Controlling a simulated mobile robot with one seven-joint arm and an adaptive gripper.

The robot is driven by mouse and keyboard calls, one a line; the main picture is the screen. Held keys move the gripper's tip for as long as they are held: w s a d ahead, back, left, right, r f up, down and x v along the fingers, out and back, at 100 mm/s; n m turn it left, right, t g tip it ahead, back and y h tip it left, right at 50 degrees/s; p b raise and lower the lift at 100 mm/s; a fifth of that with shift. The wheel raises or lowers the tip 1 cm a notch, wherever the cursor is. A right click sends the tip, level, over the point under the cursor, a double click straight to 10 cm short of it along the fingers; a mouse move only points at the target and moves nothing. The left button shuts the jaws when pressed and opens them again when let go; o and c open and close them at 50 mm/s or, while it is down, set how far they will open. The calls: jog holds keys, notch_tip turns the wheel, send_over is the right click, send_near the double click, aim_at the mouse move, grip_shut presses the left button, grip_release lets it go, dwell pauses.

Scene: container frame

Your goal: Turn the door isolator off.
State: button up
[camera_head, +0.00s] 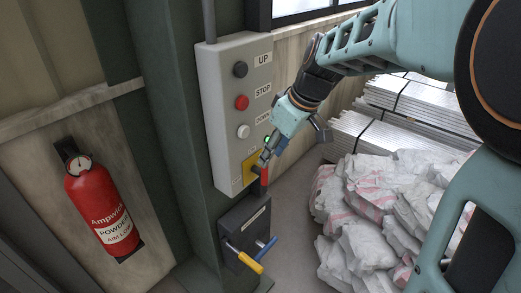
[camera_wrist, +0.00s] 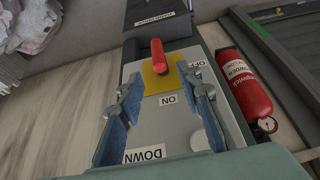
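The door isolator has a red handle (camera_head: 264,177) on a yellow plate (camera_head: 251,167) low on the grey control box. In the wrist view the red handle (camera_wrist: 157,52) stands over the yellow plate (camera_wrist: 158,82). The ON label (camera_wrist: 168,99) is below the plate there and the OFF label (camera_wrist: 196,64) is to its right. I cannot tell for sure which label the handle is set to. My gripper (camera_head: 267,156) is close to the handle. In the wrist view its two fingers (camera_wrist: 161,86) are spread apart, with nothing between their tips touching them visibly.
The grey control box (camera_head: 217,93) has UP, STOP and DOWN buttons above the isolator. A dark box (camera_head: 240,225) with yellow and blue levers is below it. A red fire extinguisher (camera_head: 100,205) hangs at left. White sacks (camera_head: 370,210) and stacked sheets are at right.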

aim_at(262, 173)
jog(key=x, duration=0.9)
jog(key=shift+w+f+p, duration=0.1)
jog(key=shift+f+p, duration=0.2)
jog(key=shift+p, duration=0.1)
grip_shut()
